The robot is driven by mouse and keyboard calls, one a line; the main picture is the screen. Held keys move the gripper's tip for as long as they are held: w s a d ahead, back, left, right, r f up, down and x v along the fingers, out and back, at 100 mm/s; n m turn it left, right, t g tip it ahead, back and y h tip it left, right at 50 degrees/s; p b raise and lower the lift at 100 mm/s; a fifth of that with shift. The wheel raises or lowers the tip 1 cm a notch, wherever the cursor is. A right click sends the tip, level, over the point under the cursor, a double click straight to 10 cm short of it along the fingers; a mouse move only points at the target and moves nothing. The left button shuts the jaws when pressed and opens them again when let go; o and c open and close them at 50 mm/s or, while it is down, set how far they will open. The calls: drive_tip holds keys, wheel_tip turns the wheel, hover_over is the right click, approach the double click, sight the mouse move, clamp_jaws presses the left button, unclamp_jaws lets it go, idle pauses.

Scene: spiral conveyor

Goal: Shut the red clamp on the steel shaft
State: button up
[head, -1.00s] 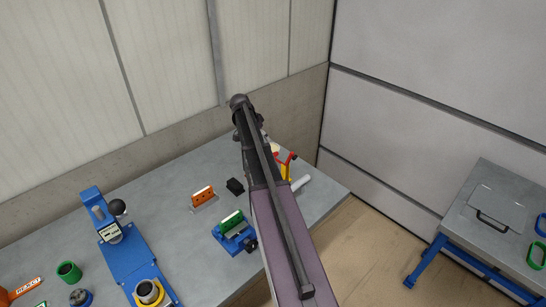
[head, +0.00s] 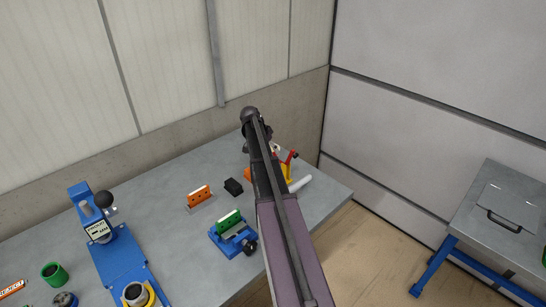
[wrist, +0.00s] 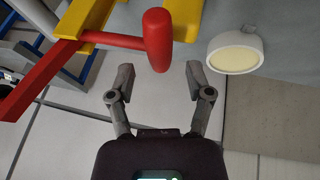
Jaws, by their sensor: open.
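The red clamp's arm and grip show large in the wrist view, with the upright red grip (wrist: 157,40) in front of my gripper (wrist: 160,78). The gripper is open and empty, one finger to each side of the grip's lower end. I cannot tell whether they touch. Yellow clamp parts (wrist: 88,14) are at the upper left. In the head view the red lever (head: 291,157) stands up beside my arm, above a yellow part. A pale cylinder (head: 300,184), possibly the shaft, lies below it. My arm hides the gripper there.
A round white lamp-like thing (wrist: 236,52) is close to the right finger in the wrist view.

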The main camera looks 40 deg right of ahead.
drive_tip(key=shift+b+x, duration=0.45)
drive_tip(key=shift+x, duration=0.35)
clamp_jaws()
